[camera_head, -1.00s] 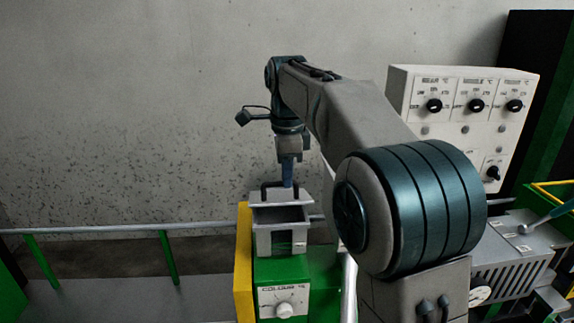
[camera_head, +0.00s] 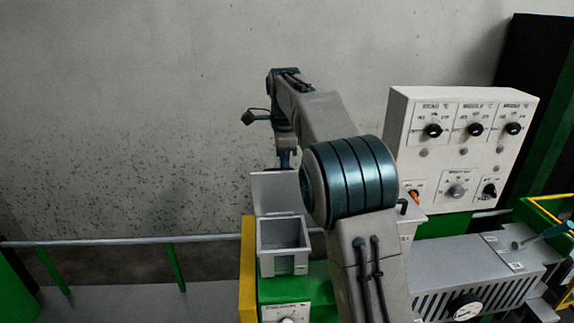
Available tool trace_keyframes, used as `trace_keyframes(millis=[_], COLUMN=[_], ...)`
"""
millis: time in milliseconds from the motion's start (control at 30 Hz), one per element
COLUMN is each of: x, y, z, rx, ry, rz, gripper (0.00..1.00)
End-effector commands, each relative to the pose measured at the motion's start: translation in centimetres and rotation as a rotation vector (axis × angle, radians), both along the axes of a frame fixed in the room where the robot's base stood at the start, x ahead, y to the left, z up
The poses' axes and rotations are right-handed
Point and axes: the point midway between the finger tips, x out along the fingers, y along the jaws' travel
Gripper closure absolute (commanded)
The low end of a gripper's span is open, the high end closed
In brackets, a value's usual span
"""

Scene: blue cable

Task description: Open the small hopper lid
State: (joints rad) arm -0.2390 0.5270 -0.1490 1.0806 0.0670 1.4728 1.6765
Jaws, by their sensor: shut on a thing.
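The small grey hopper (camera_head: 282,268) is an open-topped box on a green machine body. Its lid (camera_head: 277,196) stands raised, about upright, at the back of the box, and the inside of the hopper shows. My gripper (camera_head: 286,162) is at the lid's upper edge, partly behind it, and is shut on the lid's handle. The handle and the fingertips are hidden behind the lid. My arm covers the area right of the lid.
A white control panel (camera_head: 462,145) with several knobs stands to the right. A grey slotted housing (camera_head: 465,280) with a dial is at lower right. A rail (camera_head: 110,242) runs along the left. A plain wall is behind.

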Motion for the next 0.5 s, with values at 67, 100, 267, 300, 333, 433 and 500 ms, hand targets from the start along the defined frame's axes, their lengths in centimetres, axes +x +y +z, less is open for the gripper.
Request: trace_keyframes(millis=[67,100,267,300,333,433,500], x=[0.7,1.1,2.2,2.5,2.6,3.0,3.2], y=[0.0,0.0,0.1,0.1,0.1,0.1,0.1], z=[-1.1,-1.2,-1.6,-1.7,-1.8,-1.9,-2.0], rx=[-0.003,-0.003,-0.002,-0.001,-0.001,-0.001,-0.001], ry=[0.020,0.021,0.021,0.022,0.023,0.023,0.022], rz=[0.001,0.001,0.002,0.002,0.002,0.002,0.002], gripper=[1.00,1.00,1.00,1.00,1.00,1.00,1.00])
